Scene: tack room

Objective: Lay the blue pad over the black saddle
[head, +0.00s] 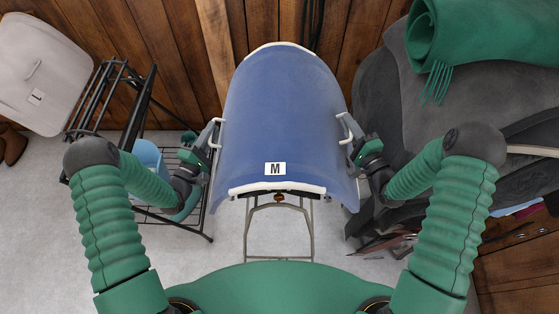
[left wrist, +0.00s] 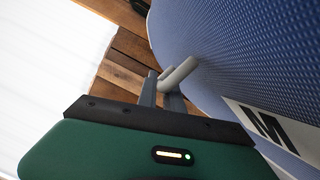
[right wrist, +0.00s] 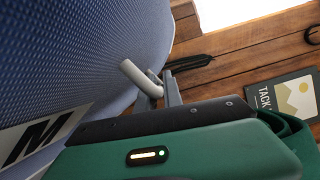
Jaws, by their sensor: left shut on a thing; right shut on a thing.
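The blue pad (head: 280,110) has white trim, an "M" label and a pale handle on each side. It is arched over a metal-legged stand (head: 280,228) in the head view's middle. A dark strip shows under its near edge; whatever lies beneath is hidden, so I cannot tell whether the black saddle is there or whether the pad touches it. My left gripper (head: 211,136) is shut on the pad's left handle (left wrist: 182,72). My right gripper (head: 351,132) is shut on its right handle (right wrist: 138,76).
A black wire rack (head: 112,90) with a light blue container (head: 148,158) stands left, near a pale lidded box (head: 38,75). At right, a rolled green blanket (head: 490,32) lies on a large dark grey padded item (head: 430,110). A wooden wall closes the back.

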